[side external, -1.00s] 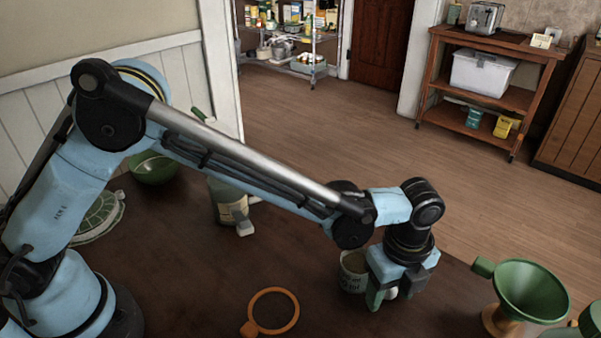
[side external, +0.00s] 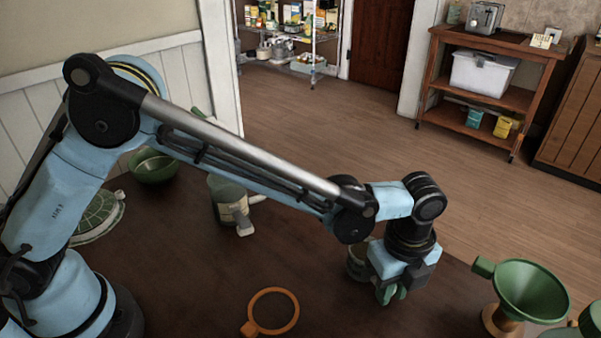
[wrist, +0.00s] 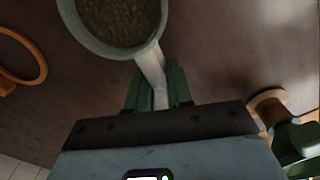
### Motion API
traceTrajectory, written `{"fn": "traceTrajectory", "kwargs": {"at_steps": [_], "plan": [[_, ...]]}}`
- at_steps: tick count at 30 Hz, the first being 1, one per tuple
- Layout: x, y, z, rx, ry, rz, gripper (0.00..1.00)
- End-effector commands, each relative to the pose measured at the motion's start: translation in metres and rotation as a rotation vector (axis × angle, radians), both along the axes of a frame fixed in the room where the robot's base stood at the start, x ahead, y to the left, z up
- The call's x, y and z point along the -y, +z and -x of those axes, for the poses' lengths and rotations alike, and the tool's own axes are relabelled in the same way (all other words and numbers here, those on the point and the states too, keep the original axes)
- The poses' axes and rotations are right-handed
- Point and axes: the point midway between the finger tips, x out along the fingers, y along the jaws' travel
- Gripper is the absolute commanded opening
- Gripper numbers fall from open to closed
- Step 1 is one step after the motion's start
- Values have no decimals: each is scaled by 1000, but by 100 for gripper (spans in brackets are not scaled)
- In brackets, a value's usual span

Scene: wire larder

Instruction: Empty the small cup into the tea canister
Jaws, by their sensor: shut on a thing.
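The small cup (wrist: 120,22) shows at the top of the wrist view, with a pale rim and brown-green grains inside. Its pale handle (wrist: 152,72) runs down between my green fingers. My gripper (wrist: 158,88) is shut on that handle. In the side view my gripper (side external: 390,293) points down over the dark table, and the cup (side external: 357,262) is partly hidden behind it. A grey-green canister (side external: 229,200) with a cream label, probably the tea canister, stands farther left, partly behind my arm. I cannot see inside it.
An orange ring (side external: 272,312) lies on the table (side external: 190,285) near the front. A green funnel (side external: 530,290) on an orange-brown stand is at right. A green bowl (side external: 153,166) and a round green-and-white thing (side external: 98,216) are at left. The table between canister and ring is clear.

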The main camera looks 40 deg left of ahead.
Motion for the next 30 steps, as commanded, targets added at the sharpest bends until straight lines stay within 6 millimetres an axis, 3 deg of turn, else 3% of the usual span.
{"fn": "traceTrajectory", "kwargs": {"at_steps": [6,15,22,26,30], "plan": [[0,36,1,0,0,0,0],[24,75,68,-1,-6,-1,0],[36,95,99,0,-2,0,0],[36,101,103,1,15,-1,0],[19,109,84,0,110,-1,0]]}}
